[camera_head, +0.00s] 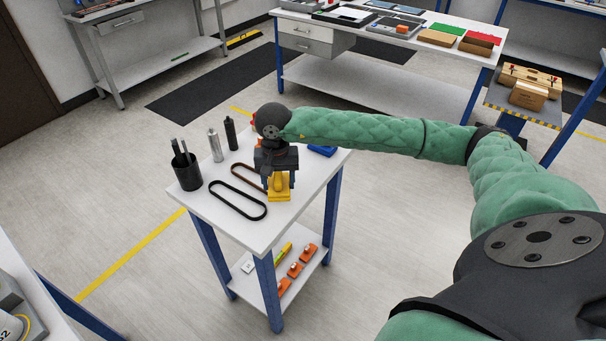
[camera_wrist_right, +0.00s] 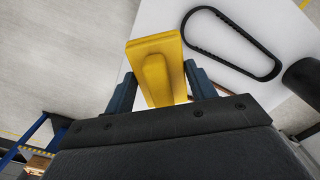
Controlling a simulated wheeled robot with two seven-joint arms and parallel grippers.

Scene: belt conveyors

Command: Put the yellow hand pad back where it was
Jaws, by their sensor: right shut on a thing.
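The yellow hand pad (camera_head: 279,190) is at the front right part of a small white table (camera_head: 254,232) with blue legs. My right gripper (camera_head: 278,177) is over it, pointing down, with its jaws shut on the pad's raised grip. In the right wrist view the yellow pad (camera_wrist_right: 157,70) sits between the two blue fingers (camera_wrist_right: 158,88). Whether the pad's base touches the tabletop or hangs just above it I cannot tell. My left gripper is not in view.
On the small table are a black belt (camera_head: 238,212), a brown belt (camera_head: 243,177), a black cup with tools (camera_head: 187,173), a silver cylinder (camera_head: 215,146), a black cylinder (camera_head: 231,134) and a blue item (camera_head: 322,150). Orange items (camera_head: 295,269) lie on the lower shelf.

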